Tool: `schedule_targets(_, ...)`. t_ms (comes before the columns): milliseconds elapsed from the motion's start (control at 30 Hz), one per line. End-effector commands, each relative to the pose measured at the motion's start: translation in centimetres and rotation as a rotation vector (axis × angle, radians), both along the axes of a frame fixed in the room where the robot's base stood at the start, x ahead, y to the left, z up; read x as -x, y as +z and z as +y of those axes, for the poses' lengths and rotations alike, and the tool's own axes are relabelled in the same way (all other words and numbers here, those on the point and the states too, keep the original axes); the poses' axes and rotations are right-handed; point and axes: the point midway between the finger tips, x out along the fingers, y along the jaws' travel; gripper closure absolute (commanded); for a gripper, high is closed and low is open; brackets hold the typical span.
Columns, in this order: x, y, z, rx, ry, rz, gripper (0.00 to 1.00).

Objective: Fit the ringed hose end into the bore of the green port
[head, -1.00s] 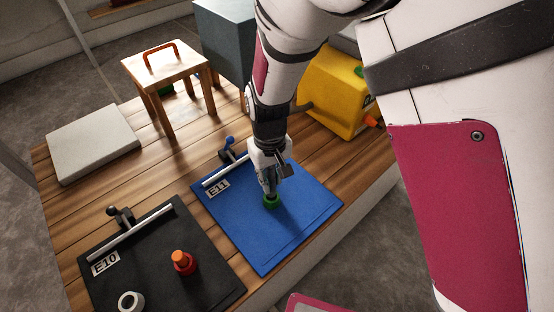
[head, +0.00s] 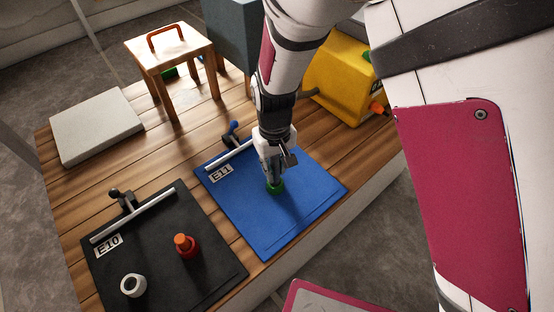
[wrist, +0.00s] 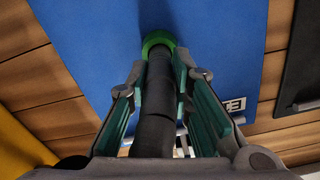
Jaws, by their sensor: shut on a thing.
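The green port (head: 276,188) stands on the blue mat (head: 305,205) marked E11. In the wrist view its green rim (wrist: 153,39) shows around the far end of the dark hose end (wrist: 156,100). My gripper (head: 273,172) is directly above the port, pointing down. In the wrist view my gripper (wrist: 162,78) has its teal-padded fingers on both sides of the hose end, shut on it. The hose end meets the port and covers its bore. How deep it sits, and its ring, I cannot make out.
The black mat (head: 215,279) marked E10 holds a red port (head: 187,251) with an orange top and a white ring-shaped port (head: 133,285). A yellow machine (head: 335,80), wooden stool (head: 165,52) and grey slab (head: 97,125) stand behind. Wood between them is clear.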

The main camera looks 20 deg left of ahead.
Motion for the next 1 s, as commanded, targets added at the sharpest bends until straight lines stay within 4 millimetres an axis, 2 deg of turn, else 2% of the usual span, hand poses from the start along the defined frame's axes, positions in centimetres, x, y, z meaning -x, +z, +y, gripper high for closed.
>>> schedule_targets(767,0.0,-1.8,0.0,0.0,0.0,0.0,1.0)
schedule_targets(800,0.0,-1.8,0.0,0.0,0.0,0.0,0.75)
schedule_targets(867,0.0,-1.7,0.0,0.0,0.0,0.0,0.62)
schedule_targets(900,0.0,-1.7,0.0,0.0,0.0,0.0,0.56)
schedule_targets(1000,0.0,-1.7,0.0,0.0,0.0,0.0,0.56)
